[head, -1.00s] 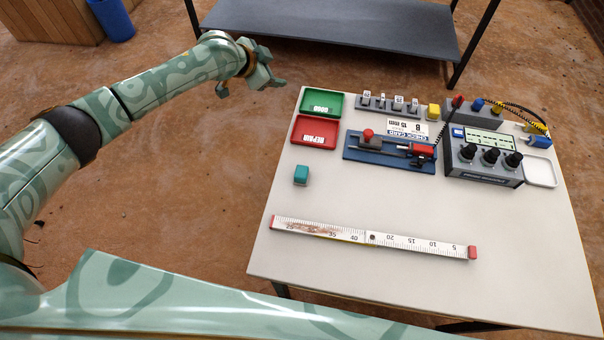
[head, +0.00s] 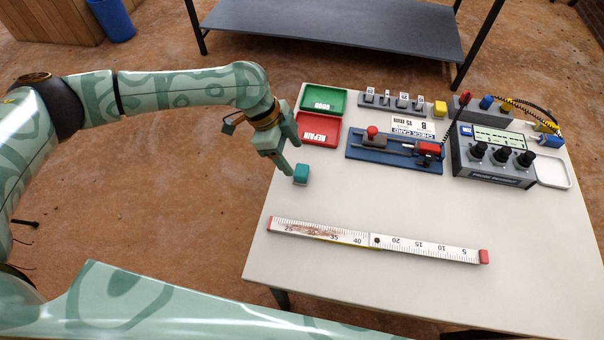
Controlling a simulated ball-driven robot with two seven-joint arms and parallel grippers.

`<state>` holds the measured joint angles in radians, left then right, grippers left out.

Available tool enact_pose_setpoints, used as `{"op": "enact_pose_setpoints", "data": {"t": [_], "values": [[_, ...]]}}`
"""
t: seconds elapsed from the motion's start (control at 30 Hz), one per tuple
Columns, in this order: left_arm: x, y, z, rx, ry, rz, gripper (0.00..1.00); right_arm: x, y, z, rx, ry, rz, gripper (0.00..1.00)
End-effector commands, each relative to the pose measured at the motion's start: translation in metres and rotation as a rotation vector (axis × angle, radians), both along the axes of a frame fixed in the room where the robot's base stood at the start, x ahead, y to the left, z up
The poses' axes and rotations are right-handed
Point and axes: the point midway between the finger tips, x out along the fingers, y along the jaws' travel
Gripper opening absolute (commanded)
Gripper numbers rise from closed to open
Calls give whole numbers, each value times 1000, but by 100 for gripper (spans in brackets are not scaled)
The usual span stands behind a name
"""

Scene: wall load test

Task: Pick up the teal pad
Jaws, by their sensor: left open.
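The teal pad (head: 301,174) is a small block standing on the white table near its left edge, below the red tray. My left gripper (head: 293,158) is open and points down, just above and to the left of the pad. One finger's tip appears close to the pad's upper left corner; I cannot tell whether it touches. Nothing is seen between the fingers. My right gripper is out of view.
On the table (head: 400,290) lie a green tray (head: 324,100), a red tray (head: 318,130), a blue fixture (head: 390,149), a grey control box (head: 497,163) with cables, and a folding ruler (head: 375,241). The table between pad and ruler is clear.

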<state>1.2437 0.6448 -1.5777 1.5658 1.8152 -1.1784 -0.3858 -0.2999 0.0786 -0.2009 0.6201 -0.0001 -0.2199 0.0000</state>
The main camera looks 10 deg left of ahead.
Motion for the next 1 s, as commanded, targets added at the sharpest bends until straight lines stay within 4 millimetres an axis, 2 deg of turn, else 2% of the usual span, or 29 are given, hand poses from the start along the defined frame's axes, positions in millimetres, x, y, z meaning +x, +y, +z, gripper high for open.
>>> {"op": "enact_pose_setpoints", "data": {"t": [0.17, 0.43, 0.67, 0.7, 0.87, 1.0], "values": [[-1, -4, -11, 1, 0, 0, 64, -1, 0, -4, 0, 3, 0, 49], [-5, -20, -50, 1, 1, 1, 64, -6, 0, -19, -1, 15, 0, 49], [-4, -21, -53, 1, -1, 3, 64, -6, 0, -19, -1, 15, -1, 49], [-4, -21, -53, 1, -1, 3, 61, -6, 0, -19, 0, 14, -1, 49], [-4, -21, -53, 1, -1, 3, 16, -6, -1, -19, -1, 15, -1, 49], [-4, -21, -53, 1, -1, 3, 16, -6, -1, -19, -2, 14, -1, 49]]}}
